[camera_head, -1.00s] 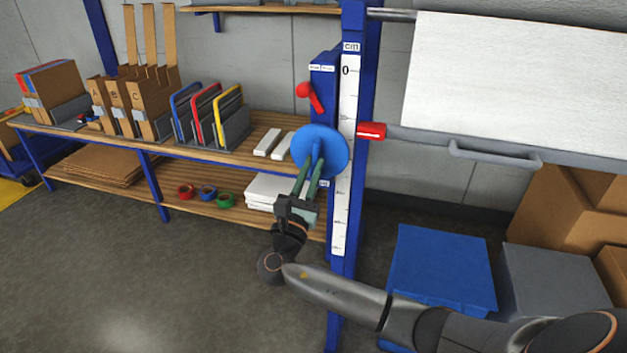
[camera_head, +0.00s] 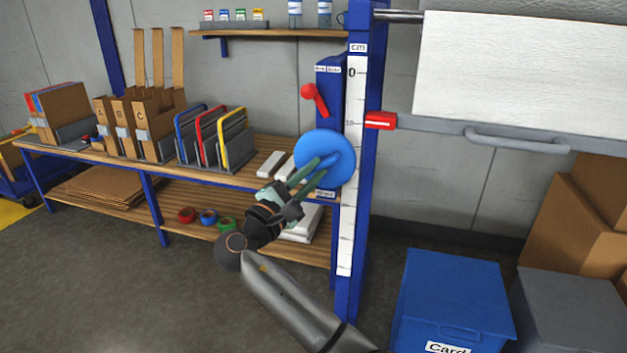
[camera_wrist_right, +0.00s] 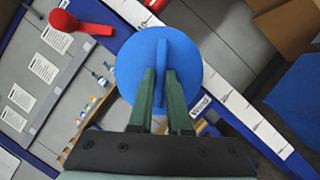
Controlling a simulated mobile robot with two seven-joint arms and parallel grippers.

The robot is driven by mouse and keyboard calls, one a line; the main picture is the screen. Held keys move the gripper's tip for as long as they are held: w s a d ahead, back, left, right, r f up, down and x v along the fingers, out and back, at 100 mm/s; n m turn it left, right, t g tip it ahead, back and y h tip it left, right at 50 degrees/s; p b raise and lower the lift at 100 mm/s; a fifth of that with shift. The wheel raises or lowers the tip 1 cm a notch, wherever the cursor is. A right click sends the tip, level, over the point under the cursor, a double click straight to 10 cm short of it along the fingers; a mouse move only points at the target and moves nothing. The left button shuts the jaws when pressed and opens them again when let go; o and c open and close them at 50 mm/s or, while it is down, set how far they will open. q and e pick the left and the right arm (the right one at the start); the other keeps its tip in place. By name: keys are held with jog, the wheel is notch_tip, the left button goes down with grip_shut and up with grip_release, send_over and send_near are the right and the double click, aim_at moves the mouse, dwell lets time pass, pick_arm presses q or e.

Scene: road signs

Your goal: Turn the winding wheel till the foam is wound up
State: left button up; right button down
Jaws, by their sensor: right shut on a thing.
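The winding wheel (camera_head: 316,143) is a round blue disc with a raised bar across its face, mounted on the blue post. My right gripper (camera_head: 325,168) is shut on that bar, which is tilted in the head view. The wheel also shows in the right wrist view (camera_wrist_right: 193,62), with the green fingers (camera_wrist_right: 164,88) on either side of the bar. The white foam sheet (camera_head: 530,75) hangs from a rail at the upper right. A grey bar with a handle (camera_head: 515,140) runs along its lower edge. My left gripper is not in view.
A red lever (camera_head: 315,98) sits just above the wheel. A white centimetre scale (camera_head: 349,200) runs down the post, with a red marker (camera_head: 380,121) beside it. A blue bin (camera_head: 455,290) and grey bin (camera_head: 570,310) stand below the foam. A wooden shelf bench (camera_head: 95,150) is left.

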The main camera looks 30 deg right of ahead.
jog(key=shift+m+g, duration=0.5)
jog(key=shift+m, duration=0.4)
jog(key=c, duration=0.9)
grip_release()
jog(key=shift+o, duration=0.2)
